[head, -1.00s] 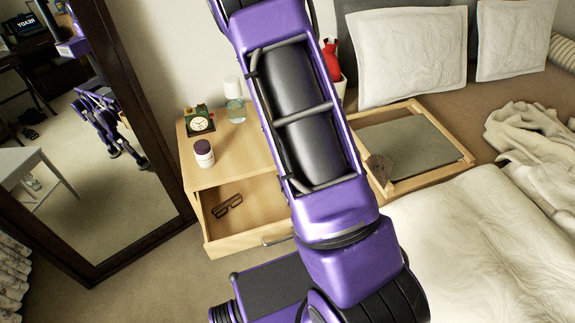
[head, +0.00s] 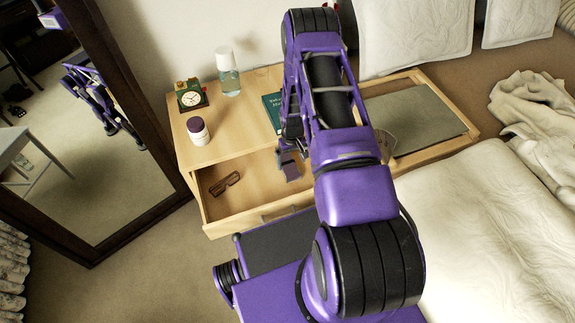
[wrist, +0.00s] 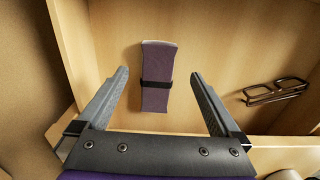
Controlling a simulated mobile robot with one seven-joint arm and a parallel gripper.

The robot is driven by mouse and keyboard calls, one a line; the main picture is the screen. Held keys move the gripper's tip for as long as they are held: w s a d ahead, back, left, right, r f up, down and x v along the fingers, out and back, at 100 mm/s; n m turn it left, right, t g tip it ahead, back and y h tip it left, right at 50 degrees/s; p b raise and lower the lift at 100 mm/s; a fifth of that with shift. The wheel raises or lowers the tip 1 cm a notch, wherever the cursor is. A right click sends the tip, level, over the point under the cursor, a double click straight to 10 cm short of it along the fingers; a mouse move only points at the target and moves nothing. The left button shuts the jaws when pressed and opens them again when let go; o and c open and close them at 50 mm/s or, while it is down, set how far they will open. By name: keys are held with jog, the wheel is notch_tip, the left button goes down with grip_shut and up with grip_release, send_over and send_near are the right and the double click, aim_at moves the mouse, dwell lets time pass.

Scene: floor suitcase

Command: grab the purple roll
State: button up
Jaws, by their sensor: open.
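The purple roll (wrist: 158,62) is a flat-looking purple bundle with a black band around its middle. It lies in the open nightstand drawer (head: 215,205), its long side running up and down in the wrist view. My gripper (wrist: 159,76) is open and empty, its two fingers apart on either side of the roll in that view. The roll looks lower than the fingers, and no contact shows.
Brown glasses (head: 224,184) lie in the drawer, also seen in the wrist view (wrist: 274,91). On the nightstand top stand a clock (head: 189,97), a purple-capped jar (head: 197,131), a bottle (head: 228,75) and a green book (head: 272,112). The bed (head: 480,220) is right, a mirror (head: 100,215) left.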

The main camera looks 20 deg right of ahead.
aim_at(292, 172)
jog(key=shift+d+f, duration=0.1)
jog(key=shift+f, duration=3.5)
jog(key=shift+c, duration=0.3)
jog(key=c, duration=1.2)
